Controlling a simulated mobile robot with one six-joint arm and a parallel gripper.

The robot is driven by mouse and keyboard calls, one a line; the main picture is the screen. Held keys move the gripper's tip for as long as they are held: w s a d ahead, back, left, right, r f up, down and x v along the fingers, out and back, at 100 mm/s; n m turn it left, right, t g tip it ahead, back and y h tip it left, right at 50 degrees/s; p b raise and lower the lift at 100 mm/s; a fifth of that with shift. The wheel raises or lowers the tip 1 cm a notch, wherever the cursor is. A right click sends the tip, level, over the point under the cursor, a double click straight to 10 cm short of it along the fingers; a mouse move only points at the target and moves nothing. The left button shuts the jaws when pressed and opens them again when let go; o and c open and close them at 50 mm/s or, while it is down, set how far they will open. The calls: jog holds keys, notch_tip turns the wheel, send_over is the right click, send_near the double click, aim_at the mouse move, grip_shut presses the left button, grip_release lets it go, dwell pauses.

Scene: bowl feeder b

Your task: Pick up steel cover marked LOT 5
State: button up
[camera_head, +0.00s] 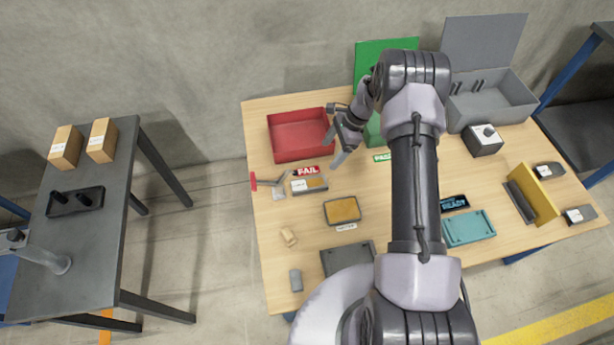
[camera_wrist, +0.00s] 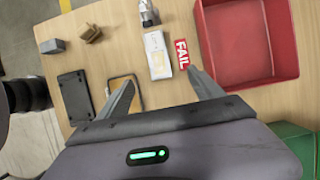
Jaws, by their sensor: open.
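A flat grey, metal-looking plate (camera_head: 312,187) with a white label lies on the table just below the red FAIL sign. It could be the steel cover, but its marking is too small to read. In the wrist view the pale plate (camera_wrist: 157,62) lies ahead of my fingers, left of the FAIL sign (camera_wrist: 181,53). My gripper (camera_head: 337,147) is open and empty, beside the lower right of the red bin.
A red bin (camera_head: 299,154) stands above the plate, a red-handled tool (camera_head: 278,185) to its left. A dark-framed tan pad (camera_head: 342,210) lies below right. Two dark labelled pieces, upper (camera_head: 548,171) and lower (camera_head: 579,215), lie far right, their labels unreadable.

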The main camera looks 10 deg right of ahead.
jog(key=b, duration=0.4)
send_over(310, 184)
jog(key=d, duration=0.3)
jog(key=f, duration=1.1)
jog(key=shift+w+a+f, duration=0.1)
jog(key=shift+w+a, duration=0.15)
jog(key=shift+w, duration=0.1)
jog(key=x, duration=0.1)
jog(key=b+x, duration=0.1)
jog(key=x, duration=0.1)
jog(key=b+x, duration=0.1)
jog(key=x, duration=0.1)
jog(key=shift+s+a+f, duration=0.15)
jog(key=shift+s, duration=0.1)
jog(key=shift+c, duration=1)
grip_shut()
